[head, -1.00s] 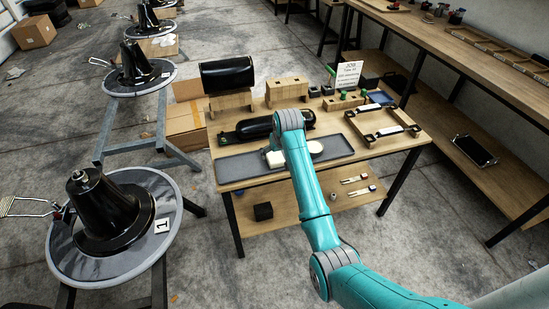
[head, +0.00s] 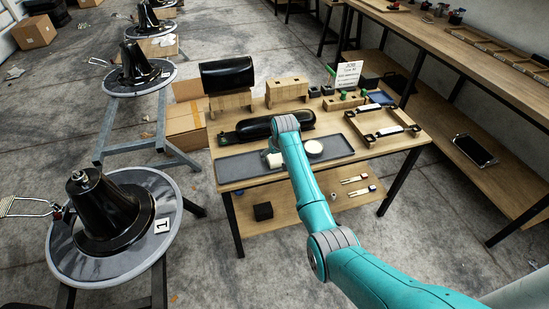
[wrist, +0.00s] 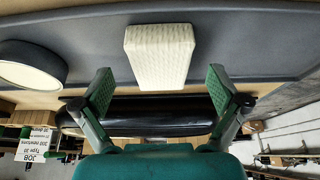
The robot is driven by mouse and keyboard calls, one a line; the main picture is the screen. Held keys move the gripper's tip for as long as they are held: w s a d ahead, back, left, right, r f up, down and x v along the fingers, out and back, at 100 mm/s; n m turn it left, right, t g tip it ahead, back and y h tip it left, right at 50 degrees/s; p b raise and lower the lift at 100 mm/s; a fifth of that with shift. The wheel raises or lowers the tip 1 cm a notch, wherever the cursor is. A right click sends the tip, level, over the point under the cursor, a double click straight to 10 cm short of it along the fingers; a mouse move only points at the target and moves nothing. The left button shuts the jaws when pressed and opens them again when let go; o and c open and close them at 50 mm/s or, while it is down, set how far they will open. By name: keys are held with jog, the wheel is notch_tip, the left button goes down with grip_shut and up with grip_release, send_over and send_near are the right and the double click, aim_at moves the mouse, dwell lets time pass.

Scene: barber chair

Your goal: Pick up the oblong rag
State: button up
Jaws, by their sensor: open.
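The oblong rag, a cream textured block (wrist: 160,55), lies on the grey tray (wrist: 240,40). In the head view the rag (head: 273,160) shows just left of my wrist, partly hidden by my arm. My gripper (wrist: 160,90) is open and empty in the wrist view, its two green-padded fingers apart on either side of the rag's near end. The fingertips look short of the rag, and I see no contact. In the head view my fingers are mostly hidden behind the wrist.
A round cream-topped tin (head: 313,147) sits on the same tray, right of the rag. A long black padded part (head: 250,128) lies behind the tray. Wooden blocks (head: 287,90) and a sign (head: 348,75) stand farther back on the table.

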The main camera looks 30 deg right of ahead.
aim_at(276, 157)
jog(key=shift+x, duration=0.9)
jog(key=c, duration=1.3)
notch_tip(276, 157, up, 10)
jog(key=shift+c, duration=0.2)
